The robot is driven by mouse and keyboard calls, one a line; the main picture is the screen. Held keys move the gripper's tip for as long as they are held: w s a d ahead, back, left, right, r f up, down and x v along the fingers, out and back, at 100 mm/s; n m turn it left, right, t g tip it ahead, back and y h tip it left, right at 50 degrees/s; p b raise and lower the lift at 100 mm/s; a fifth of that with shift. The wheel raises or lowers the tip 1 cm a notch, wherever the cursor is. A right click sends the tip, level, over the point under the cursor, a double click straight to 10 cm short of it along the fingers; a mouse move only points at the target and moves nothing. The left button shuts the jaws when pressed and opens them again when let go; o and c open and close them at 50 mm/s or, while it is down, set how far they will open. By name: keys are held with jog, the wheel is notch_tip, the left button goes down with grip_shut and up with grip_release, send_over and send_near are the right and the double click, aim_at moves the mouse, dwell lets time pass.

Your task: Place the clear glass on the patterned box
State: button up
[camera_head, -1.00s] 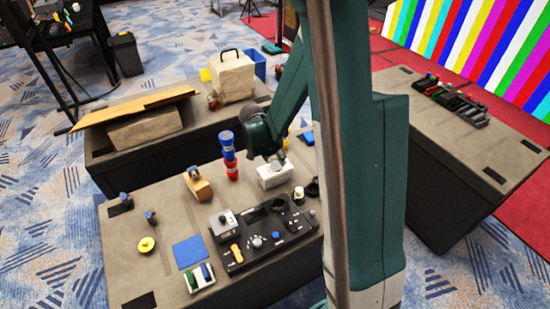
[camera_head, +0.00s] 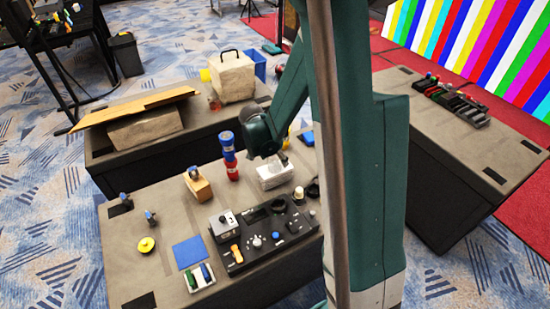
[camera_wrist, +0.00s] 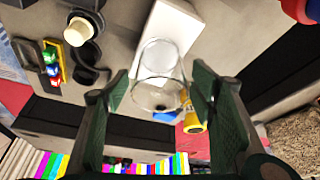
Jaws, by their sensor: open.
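The clear glass (camera_wrist: 160,72) shows in the wrist view between the two fingers of my gripper (camera_wrist: 161,84). The fingers are open, one on each side of the glass, with a visible gap. The glass overlaps the lower end of a white box (camera_wrist: 172,28); its base appears to be on the box, but contact is hard to judge. In the head view, the white box (camera_head: 273,182) stands on the near table below my gripper, with faint lines on its surface. The glass is hard to make out there.
A blue and red stack (camera_head: 229,157) stands left of the box, and a wooden block (camera_head: 198,187) farther left. A black control panel (camera_head: 262,236) lies in front. A yellow object (camera_wrist: 193,122) is close to the right finger in the wrist view.

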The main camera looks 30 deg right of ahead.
jog(key=p+v, duration=0.1)
jog(key=v, duration=1.1)
jog(key=shift+p, duration=0.3)
dwell(0.5)
jog(key=s+a+r+n+t+y, duration=0.2)
jog(key=s+a+r+n, duration=0.4)
jog(key=s, duration=0.5)
jog(key=s+a+r+n+t+y, duration=0.2)
jog(key=s+a+r+n, duration=0.5)
jog(key=s+r, duration=0.4)
jog(key=shift+s+a+t, duration=0.35)
jog(key=shift+s+t, duration=0.35)
